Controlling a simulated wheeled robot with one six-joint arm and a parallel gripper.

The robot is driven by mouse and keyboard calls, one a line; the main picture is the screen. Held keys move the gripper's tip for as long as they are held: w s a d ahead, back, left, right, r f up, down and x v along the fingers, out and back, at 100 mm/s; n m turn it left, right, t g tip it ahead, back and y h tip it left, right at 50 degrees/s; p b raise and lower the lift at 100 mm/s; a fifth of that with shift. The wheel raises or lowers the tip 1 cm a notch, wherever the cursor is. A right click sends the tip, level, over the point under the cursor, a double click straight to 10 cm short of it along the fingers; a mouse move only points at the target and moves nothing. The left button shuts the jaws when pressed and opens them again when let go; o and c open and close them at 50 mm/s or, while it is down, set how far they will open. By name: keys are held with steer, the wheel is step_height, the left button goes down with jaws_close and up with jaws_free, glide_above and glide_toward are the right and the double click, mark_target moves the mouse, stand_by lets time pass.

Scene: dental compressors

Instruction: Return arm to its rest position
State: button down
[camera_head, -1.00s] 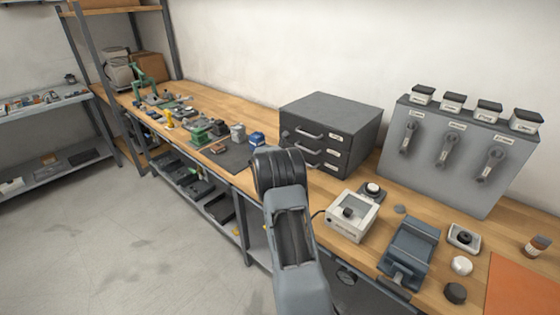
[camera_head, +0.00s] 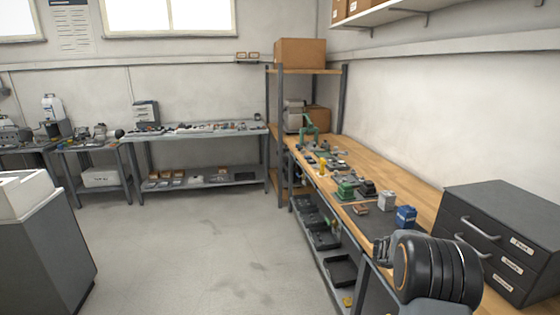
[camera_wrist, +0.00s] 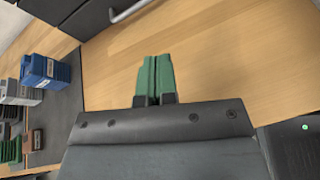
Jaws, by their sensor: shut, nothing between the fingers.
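My gripper (camera_wrist: 154,78) shows in the wrist view, with its two green fingers pressed together and nothing between them. It points over a bare part of the wooden workbench (camera_wrist: 215,60). In the head view my arm (camera_head: 435,270) shows at the lower right, in front of the bench and the drawer cabinet. The fingers are not clearly visible in the head view.
A dark drawer cabinet (camera_head: 515,235) stands on the bench at the right. A blue box (camera_head: 405,216), a grey box (camera_head: 387,200) and small parts lie along the bench. Shelving (camera_head: 273,140) stands at the far end. The floor (camera_head: 210,245) is open.

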steer(key=s+a+r+m+t+y, duration=0.1)
steer(key=s+a+r+m+y, duration=0.1)
steer(key=s+a+m+y, duration=0.2)
steer(key=s+a+r+m+t+y, duration=0.1)
steer(key=s+a+m+y, duration=0.4)
steer(key=s+a, duration=0.5)
steer(key=s+a+r+m+y, duration=0.3)
steer(key=s+a+m, duration=0.3)
steer(key=a, duration=1.2)
steer(key=shift+s+r+m+t+y, duration=0.3)
steer(key=shift+s+r+t+y, duration=0.1)
steer(key=shift+s+y, duration=0.25)
